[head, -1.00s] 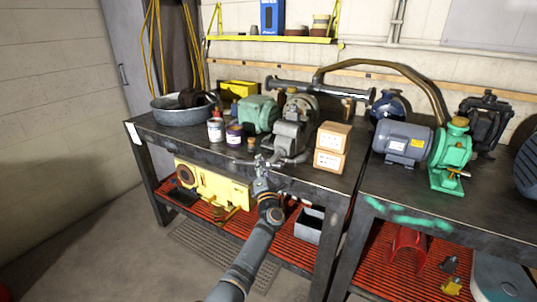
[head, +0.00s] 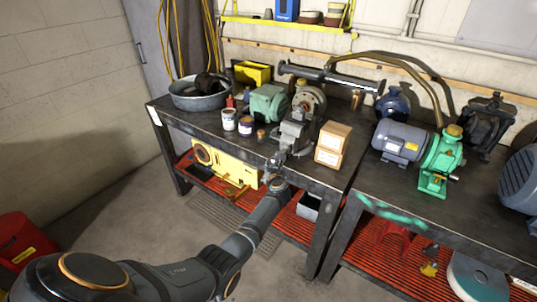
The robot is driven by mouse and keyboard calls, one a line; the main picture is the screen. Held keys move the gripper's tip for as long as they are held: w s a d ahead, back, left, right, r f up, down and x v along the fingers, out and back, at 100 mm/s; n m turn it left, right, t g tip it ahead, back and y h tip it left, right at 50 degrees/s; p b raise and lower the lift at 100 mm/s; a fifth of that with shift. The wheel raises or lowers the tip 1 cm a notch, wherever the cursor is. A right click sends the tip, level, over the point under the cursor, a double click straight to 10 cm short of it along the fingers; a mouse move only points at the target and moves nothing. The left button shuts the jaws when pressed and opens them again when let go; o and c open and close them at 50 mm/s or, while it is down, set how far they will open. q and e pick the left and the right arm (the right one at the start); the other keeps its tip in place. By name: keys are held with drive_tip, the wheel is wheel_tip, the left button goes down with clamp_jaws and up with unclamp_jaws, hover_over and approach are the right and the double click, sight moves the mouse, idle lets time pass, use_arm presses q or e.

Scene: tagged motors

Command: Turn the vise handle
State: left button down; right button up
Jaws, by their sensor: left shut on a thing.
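The grey vise (head: 295,135) stands at the front edge of the left workbench. Its handle is at its front, low by the bench edge, small and mostly hidden by my gripper. My left gripper (head: 276,162) reaches up from below to this handle and is shut on it. The fingers are small in the head view, so the handle's exact angle cannot be told. My right gripper is not in view.
Two cardboard boxes (head: 332,144) are stacked right of the vise. Paint cans (head: 229,119) and a green motor (head: 268,103) stand to its left. A yellow machine (head: 226,167) sits on the lower shelf. A red bin (head: 22,240) stands on the floor at left.

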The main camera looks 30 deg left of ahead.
use_arm(q)
drive_tip(key=h+p, duration=0.1)
drive_tip(key=p, duration=0.1)
drive_tip(key=d+r+n+h+p, duration=0.1)
drive_tip(key=p, duration=0.1)
drive_tip(key=shift+w+d+r, duration=0.1)
drive_tip(key=shift+w+r, duration=0.05)
drive_tip(key=shift+w, duration=0.15)
drive_tip(key=shift+w+d+n+g+h+p, duration=0.1)
drive_tip(key=shift+d+n+g+h+p, duration=0.1)
drive_tip(key=shift+n+g+h+p, duration=0.4)
drive_tip(key=shift+f, duration=0.2)
drive_tip(key=c, duration=1.6)
unclamp_jaws()
drive_tip(key=shift+w, duration=0.1)
drive_tip(key=shift+o, duration=1.3)
drive_tip(key=shift+w+d+f+y, duration=0.1)
drive_tip(key=shift+w+y, duration=0.1)
drive_tip(key=shift+y, duration=0.1)
drive_tip(key=shift+s+a+f, duration=0.1)
drive_tip(key=shift+s+a, duration=0.05)
drive_tip(key=shift+a, duration=0.1)
drive_tip(key=shift+d+f, duration=0.1)
drive_tip(key=shift+f, duration=0.05)
